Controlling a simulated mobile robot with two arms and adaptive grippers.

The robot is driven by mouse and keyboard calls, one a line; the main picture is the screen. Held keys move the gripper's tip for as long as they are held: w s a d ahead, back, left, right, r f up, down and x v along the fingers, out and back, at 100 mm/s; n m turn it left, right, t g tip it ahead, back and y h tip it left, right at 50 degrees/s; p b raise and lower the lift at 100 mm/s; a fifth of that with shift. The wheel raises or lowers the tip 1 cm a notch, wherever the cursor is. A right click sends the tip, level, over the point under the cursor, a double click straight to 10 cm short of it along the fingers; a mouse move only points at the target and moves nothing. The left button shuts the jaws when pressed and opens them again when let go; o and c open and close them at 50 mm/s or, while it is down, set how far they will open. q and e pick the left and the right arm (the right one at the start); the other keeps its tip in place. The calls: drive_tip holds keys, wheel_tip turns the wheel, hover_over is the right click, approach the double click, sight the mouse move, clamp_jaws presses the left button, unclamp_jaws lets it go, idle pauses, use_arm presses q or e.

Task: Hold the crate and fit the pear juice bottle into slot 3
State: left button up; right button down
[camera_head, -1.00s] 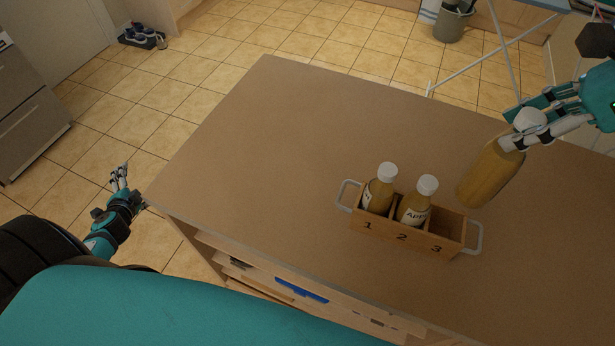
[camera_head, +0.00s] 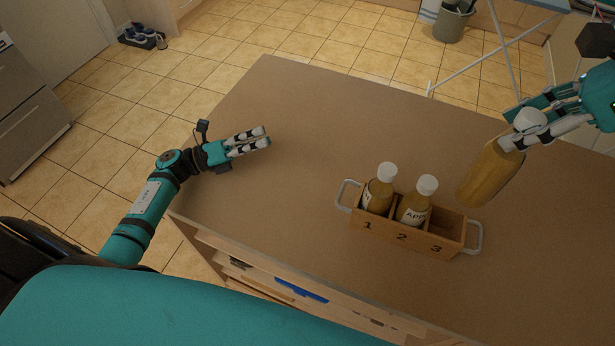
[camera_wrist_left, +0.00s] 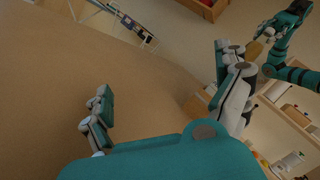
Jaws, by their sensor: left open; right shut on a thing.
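The wooden crate (camera_head: 398,236) stands on the table with slots numbered 1, 2 and 3 and a metal handle at each end. White-capped bottles stand in slot 1 (camera_head: 378,190) and slot 2 (camera_head: 415,203); slot 3 (camera_head: 445,222) is empty. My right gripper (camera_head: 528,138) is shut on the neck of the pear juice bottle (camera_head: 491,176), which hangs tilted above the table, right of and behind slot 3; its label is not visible. My left gripper (camera_head: 268,138) is open and empty over the table's left part, well left of the crate. Its fingers show apart in the left wrist view (camera_wrist_left: 165,95).
The brown tabletop (camera_head: 320,115) is clear around the crate. Its left edge lies beneath my left arm. Shelves with a blue item (camera_head: 302,290) are under the front edge. A bin (camera_head: 452,22) stands on the tiled floor beyond.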

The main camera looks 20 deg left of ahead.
use_arm(q)
drive_tip(key=d+m+g, duration=0.2)
drive_tip(key=m, duration=0.1)
drive_tip(key=s+d+m+g+h, duration=0.1)
drive_tip(key=d+m, duration=0.1)
drive_tip(key=d, duration=0.1)
drive_tip(key=s+d+m+g+h, duration=0.1)
drive_tip(key=d+m+g, duration=0.1)
drive_tip(key=m, duration=0.1)
drive_tip(key=shift+d+f+m+g, duration=0.2)
drive_tip(key=shift+f+m+g, duration=0.1)
drive_tip(key=s+d+m+g, duration=0.1)
drive_tip(key=d+m+g, duration=0.1)
drive_tip(key=m, duration=0.1)
drive_tip(key=s+d+m+g, duration=0.1)
drive_tip(key=d+m+g, duration=0.1)
drive_tip(key=m, duration=0.1)
drive_tip(key=s+d+f+m+g, duration=0.1)
drive_tip(key=d+m+g, duration=0.1)
drive_tip(key=m, duration=0.1)
drive_tip(key=shift+s+d, duration=0.15)
drive_tip(key=d, duration=1.1)
drive_tip(key=shift+d, duration=0.4)
